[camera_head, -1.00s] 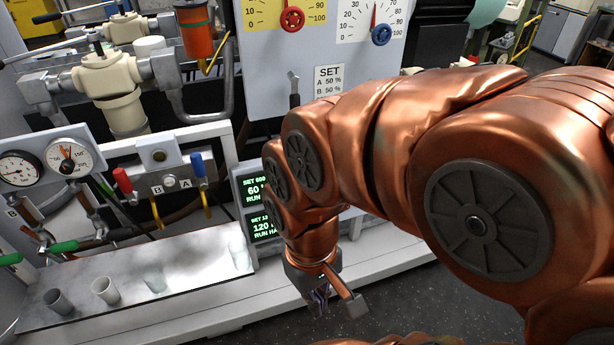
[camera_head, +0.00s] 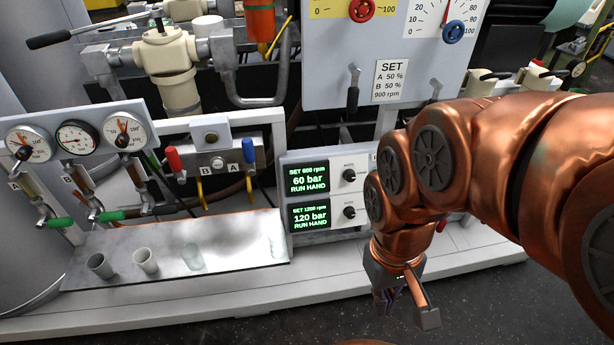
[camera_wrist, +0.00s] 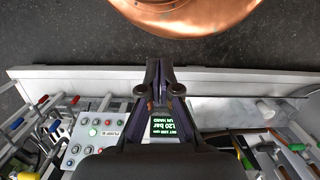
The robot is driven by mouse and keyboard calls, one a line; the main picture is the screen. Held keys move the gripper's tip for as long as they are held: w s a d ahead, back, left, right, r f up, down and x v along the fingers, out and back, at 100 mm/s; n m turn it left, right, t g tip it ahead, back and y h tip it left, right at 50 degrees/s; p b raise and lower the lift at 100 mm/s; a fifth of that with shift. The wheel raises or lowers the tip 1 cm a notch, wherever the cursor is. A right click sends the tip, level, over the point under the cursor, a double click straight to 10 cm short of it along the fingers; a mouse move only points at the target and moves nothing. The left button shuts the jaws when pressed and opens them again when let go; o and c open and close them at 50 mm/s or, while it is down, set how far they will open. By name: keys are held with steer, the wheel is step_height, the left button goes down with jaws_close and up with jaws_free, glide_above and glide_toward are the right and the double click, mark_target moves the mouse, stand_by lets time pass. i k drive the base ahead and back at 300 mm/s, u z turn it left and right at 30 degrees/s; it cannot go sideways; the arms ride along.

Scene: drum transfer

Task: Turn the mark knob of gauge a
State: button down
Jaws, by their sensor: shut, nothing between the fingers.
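Three round dial gauges sit on the grey panel at the left: the left gauge (camera_head: 29,143), the middle gauge (camera_head: 78,137) and the right gauge (camera_head: 126,131). The left and right dials have orange parts at their centres; a label "A" (camera_head: 14,187) is below the left dial. Higher up, a yellow scale (camera_head: 332,10) has a red knob (camera_head: 361,9) and a white scale (camera_head: 423,18) has a blue knob (camera_head: 453,31). I cannot read which is gauge a. My gripper (camera_head: 385,301) is shut and empty, pointing down, right of the gauges and apart from all knobs; its fingers also show in the wrist view (camera_wrist: 158,76).
A control box (camera_head: 334,162) with two green displays stands left of my gripper. Red and blue levers (camera_head: 211,163) and green-handled taps (camera_head: 111,216) stick out at the left. Cups (camera_head: 101,266) stand on the metal tray (camera_head: 225,262). Dark floor (camera_head: 470,300) is open at the lower right.

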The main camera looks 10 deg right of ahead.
mark_target(23, 155)
steer(key=u, duration=2.8)
steer(key=i, duration=3.95)
steer(key=z, duration=2.85)
